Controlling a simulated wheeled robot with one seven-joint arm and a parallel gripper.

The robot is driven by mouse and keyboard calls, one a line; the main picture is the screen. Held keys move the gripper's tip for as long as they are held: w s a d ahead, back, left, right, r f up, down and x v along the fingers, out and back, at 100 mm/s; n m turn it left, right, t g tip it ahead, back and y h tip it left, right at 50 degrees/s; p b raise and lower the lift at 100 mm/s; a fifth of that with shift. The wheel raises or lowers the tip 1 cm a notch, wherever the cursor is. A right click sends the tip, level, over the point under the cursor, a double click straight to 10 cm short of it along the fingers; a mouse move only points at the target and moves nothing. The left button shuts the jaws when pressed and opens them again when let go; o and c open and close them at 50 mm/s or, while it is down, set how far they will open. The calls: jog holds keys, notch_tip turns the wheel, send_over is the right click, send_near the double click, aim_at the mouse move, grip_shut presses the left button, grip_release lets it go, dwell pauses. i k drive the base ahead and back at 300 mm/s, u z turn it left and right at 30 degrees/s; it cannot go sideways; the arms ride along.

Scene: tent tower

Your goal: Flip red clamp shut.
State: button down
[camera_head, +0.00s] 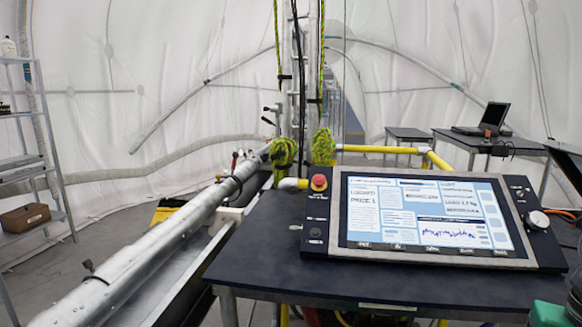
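A long silver tube (165,245) slants from the lower left up towards the middle of the view. A small red piece (234,160) stands up near the tube's far end. It may be the red clamp, but it is too small to tell whether it is open or shut. Coiled yellow-green rope (284,152) hangs just right of that end. My gripper is not in view, so its state and its place relative to the clamp do not show.
A dark table (265,262) with a control panel (430,215) and red stop button (319,182) fills the right front. Yellow railing (385,150) runs behind it. A laptop (482,118) stands at the back right. Metal shelves (32,150) stand at left.

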aim_at(235, 155)
jog(key=z, duration=0.8)
jog(key=k, duration=1.65)
jog(key=u, duration=1.05)
jog(key=i, duration=1.65)
